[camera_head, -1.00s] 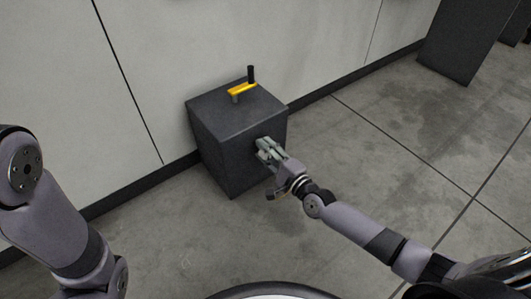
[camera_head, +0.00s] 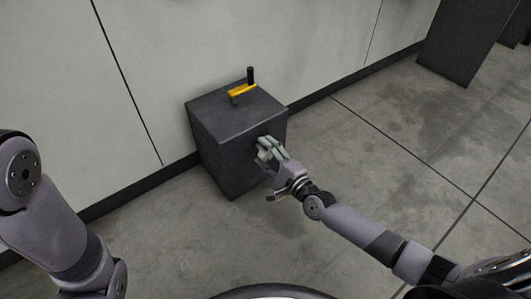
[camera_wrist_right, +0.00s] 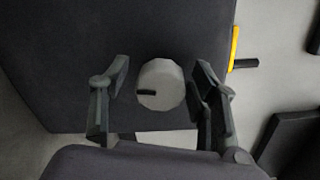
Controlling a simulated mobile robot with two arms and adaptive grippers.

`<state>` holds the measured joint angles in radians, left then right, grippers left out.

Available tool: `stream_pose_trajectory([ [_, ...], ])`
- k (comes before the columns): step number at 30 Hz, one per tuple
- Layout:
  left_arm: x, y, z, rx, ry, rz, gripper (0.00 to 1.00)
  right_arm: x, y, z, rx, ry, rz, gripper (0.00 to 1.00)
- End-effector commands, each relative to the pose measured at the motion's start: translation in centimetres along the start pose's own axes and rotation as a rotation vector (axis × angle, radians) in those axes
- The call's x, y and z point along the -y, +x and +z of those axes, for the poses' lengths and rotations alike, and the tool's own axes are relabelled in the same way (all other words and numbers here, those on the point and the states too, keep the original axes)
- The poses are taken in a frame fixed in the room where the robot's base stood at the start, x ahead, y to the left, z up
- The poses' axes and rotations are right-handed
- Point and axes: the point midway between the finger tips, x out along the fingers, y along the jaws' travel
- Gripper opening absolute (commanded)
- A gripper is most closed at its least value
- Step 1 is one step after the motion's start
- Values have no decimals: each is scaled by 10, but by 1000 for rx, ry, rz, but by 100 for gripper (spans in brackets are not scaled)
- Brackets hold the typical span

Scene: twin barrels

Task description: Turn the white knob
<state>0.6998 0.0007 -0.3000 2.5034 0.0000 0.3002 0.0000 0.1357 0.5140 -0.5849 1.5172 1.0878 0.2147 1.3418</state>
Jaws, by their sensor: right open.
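The white knob (camera_wrist_right: 161,84) is round, with a short dark mark on its face. It sits on a side face of a dark box (camera_head: 215,150). In the right wrist view the open fingers of my right gripper (camera_wrist_right: 160,95) stand on either side of the knob, with a gap visible at each side. In the head view my right gripper (camera_head: 268,150) is at the box's right-hand face and mostly hides the knob. My left arm shows at the left edge of the head view, but its gripper is out of view.
A yellow crank (camera_head: 242,90) with a black upright handle is on top of the box. The box stands by a pale wall (camera_head: 200,45). Another dark block (camera_head: 462,40) is at the upper right. The floor at the right is clear.

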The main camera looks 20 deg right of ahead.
Motion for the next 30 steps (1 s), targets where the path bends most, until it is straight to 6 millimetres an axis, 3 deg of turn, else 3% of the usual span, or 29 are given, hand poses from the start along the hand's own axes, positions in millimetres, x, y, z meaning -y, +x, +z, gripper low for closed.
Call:
stream_pose_trajectory([
  [11,0,-1,4,9,0,-2,36,0,-9,0,0,0,0,56],
  [24,0,0,2,4,0,-1,36,-1,-94,0,0,-1,3,56],
  [30,0,0,2,3,0,-1,36,0,-116,0,0,0,1,56],
])
